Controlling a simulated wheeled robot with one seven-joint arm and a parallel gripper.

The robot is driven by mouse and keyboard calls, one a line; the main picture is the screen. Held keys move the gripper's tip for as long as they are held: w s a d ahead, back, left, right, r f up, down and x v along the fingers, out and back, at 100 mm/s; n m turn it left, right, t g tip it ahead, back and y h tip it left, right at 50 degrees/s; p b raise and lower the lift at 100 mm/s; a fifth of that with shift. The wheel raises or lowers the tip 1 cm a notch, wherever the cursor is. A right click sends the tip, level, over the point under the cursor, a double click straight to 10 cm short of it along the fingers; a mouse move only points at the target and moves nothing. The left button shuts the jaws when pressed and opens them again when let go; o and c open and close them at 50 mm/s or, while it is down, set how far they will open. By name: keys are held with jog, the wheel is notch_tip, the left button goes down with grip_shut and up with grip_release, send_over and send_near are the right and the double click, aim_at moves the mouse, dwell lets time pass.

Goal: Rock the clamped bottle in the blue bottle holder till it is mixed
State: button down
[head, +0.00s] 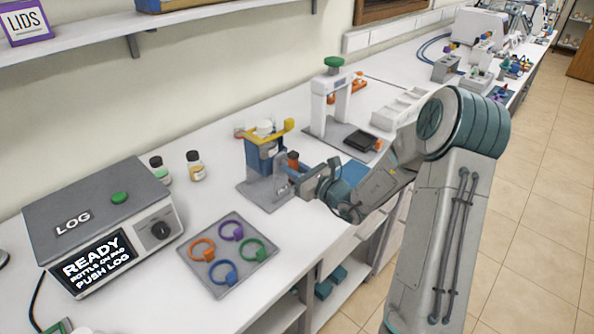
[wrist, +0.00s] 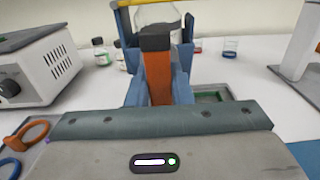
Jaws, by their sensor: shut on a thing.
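The blue bottle holder (head: 255,158) stands on a grey base (head: 254,194) on the bench, with a yellow clamp bar (head: 287,126) across its top. A bottle with a pale cap (head: 265,128) sits in it under the bar, and its clear body (wrist: 157,18) shows in the wrist view. Its contents are too small to judge. My gripper (head: 289,172) is at the holder's right side. In the wrist view its blue fingers (wrist: 159,82) are shut around an orange handle (wrist: 160,92) with a black top. The handle looks about upright.
A grey LOG device (head: 105,225) with a lit screen stands at the left. A tray of coloured rings (head: 228,255) lies in front of the holder. Small bottles (head: 195,166) stand behind.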

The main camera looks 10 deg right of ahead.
dwell(0.4)
jog(key=m+p, duration=0.1)
jog(key=p, duration=0.1)
jog(key=shift+r+m+p, duration=0.3)
jog(key=shift+m, duration=0.1)
jog(key=m+p, duration=0.5)
jog(key=m, duration=0.1)
jog(key=shift+p, duration=0.35)
jog(key=shift+f+m, duration=0.3)
jog(key=shift+m, duration=0.3)
jog(key=m, duration=0.5)
jog(key=shift+m, duration=0.4)
